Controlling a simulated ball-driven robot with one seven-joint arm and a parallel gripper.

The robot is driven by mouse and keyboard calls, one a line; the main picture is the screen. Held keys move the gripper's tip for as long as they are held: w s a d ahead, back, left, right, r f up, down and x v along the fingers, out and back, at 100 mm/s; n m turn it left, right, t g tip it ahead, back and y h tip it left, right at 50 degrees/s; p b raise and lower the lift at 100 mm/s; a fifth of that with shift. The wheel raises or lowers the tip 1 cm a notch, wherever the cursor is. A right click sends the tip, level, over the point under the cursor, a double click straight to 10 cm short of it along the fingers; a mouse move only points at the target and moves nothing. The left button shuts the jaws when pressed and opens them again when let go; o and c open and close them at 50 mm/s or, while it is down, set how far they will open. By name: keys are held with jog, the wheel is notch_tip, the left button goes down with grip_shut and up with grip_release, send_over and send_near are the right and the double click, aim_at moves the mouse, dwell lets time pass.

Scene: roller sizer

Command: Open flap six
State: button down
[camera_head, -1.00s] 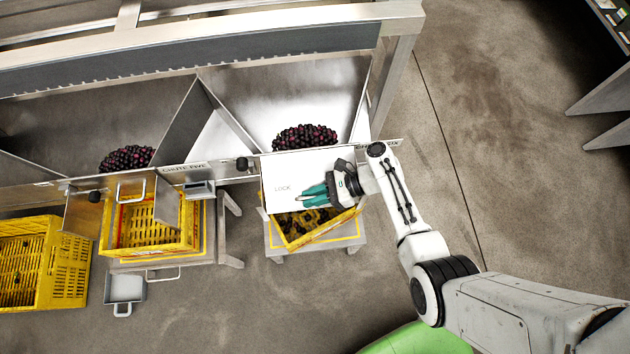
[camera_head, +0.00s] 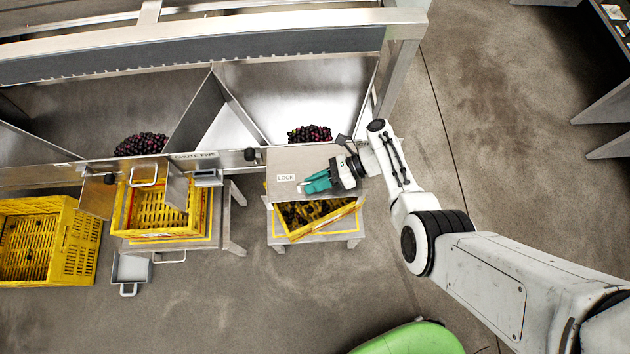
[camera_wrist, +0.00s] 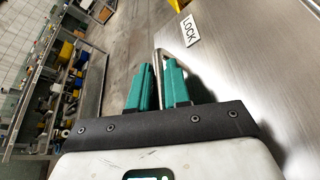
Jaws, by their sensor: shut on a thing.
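Flap six (camera_head: 284,164) is the flat metal panel with a LOCK label (camera_head: 286,178) at the front of the right-hand chute. It sticks out over a yellow crate. My gripper (camera_head: 312,184) is at its right part, with teal fingers shut on a thin metal handle. The wrist view shows this handle (camera_wrist: 157,62) between the fingers, beside the panel face and the LOCK label (camera_wrist: 190,30). Dark round fruit (camera_head: 310,133) lies in the chute behind the flap. The handle's far end and the flap's right edge are partly hidden by my gripper.
The tilted yellow crate (camera_head: 348,208) stands on a low stand below the flap; dark contents show inside. Left is chute five with fruit (camera_head: 142,144), its own flap and crate (camera_head: 205,218). Another yellow crate (camera_head: 70,255) is far left.

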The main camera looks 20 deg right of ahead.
jog(key=c, duration=1.4)
grip_release()
jog(key=shift+c, duration=0.2)
jog(key=shift+d, duration=0.1)
jog(key=v, duration=1)
jog(key=shift+s+d+r, duration=0.1)
jog(key=shift+d+r, duration=0.1)
jog(key=shift+d, duration=0.05)
jog(key=s+d+f+n+g+h, duration=0.25)
jog(key=s+n+h, duration=0.55)
jog(key=s+n, duration=0.45)
jog(key=s+d+r+n+t+h, duration=0.2)
jog(key=s+r+n+h, duration=0.4)
jog(key=r+n, duration=0.6)
jog(key=shift+s+r+n, duration=0.35)
jog(key=shift+s+r, duration=0.2)
jog(key=shift+s, duration=0.45)
